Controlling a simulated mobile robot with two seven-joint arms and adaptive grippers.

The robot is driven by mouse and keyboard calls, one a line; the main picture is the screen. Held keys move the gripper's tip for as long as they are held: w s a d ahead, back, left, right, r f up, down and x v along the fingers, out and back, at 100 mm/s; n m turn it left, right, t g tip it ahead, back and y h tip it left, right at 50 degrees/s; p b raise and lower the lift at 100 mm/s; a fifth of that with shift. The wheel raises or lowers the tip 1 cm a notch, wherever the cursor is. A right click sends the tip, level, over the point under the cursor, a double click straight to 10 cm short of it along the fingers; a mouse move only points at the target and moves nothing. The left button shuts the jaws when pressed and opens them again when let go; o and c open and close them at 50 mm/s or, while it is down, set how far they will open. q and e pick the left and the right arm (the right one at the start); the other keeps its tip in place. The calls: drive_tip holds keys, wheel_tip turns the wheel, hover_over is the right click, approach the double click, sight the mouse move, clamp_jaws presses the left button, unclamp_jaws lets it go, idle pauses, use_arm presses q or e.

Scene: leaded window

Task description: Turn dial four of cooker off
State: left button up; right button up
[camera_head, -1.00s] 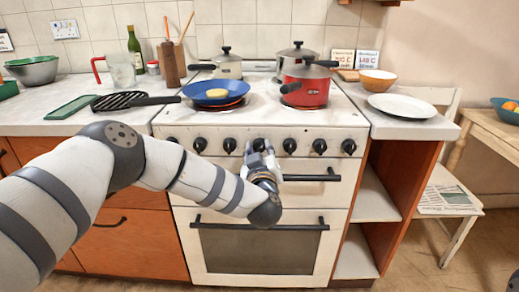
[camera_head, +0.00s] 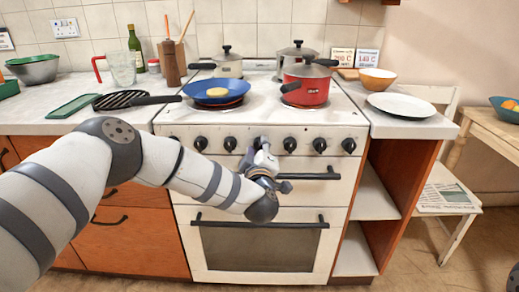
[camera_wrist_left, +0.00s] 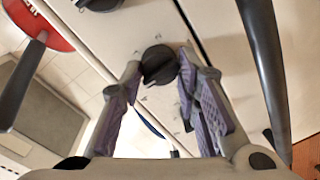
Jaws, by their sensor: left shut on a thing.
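The white cooker (camera_head: 330,190) has a row of black dials along its front panel. My left gripper (camera_head: 262,146) is at a dial near the middle of that row and largely hides it in the head view. In the left wrist view, a black dial (camera_wrist_left: 159,65) sits between the two fingertips of my left gripper (camera_wrist_left: 160,75), which is shut on it. The dials either side, a left one (camera_head: 230,144) and a right one (camera_head: 290,145), are free. My right gripper is not in view.
A blue pan (camera_head: 216,91) with yellow food stands over a glowing red ring. A red pot (camera_head: 305,88) and a steel pot (camera_head: 229,66) stand on the hob. The oven handles (camera_head: 260,225) stick out below the dials.

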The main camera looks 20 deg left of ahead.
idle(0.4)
use_arm(q)
drive_tip(key=o, duration=1.2)
drive_tip(key=shift+c, duration=0.2)
drive_tip(key=shift+s+d, duration=0.1)
drive_tip(key=f+v, duration=0.1)
drive_tip(key=v, duration=1.1)
drive_tip(key=s+d+f+m+g+h+p, duration=0.3)
drive_tip(key=s+f+m+g+h, duration=0.5)
drive_tip(key=s+f, duration=0.95)
drive_tip(key=s+a+f+m+g+y, duration=0.1)
drive_tip(key=s+a+m+g, duration=0.1)
drive_tip(key=s, duration=0.8)
drive_tip(key=s+a+f+m+g, duration=0.2)
drive_tip(key=s+a+g, duration=0.2)
drive_tip(key=s, duration=0.7)
drive_tip(key=s+a+f+m+g+y, duration=0.1)
drive_tip(key=s+a+g, duration=0.3)
drive_tip(key=s, duration=0.6)
drive_tip(key=shift+s+f+m+g+y, duration=0.35)
drive_tip(key=shift+m+g, duration=0.25)
drive_tip(key=shift+m, duration=0.1)
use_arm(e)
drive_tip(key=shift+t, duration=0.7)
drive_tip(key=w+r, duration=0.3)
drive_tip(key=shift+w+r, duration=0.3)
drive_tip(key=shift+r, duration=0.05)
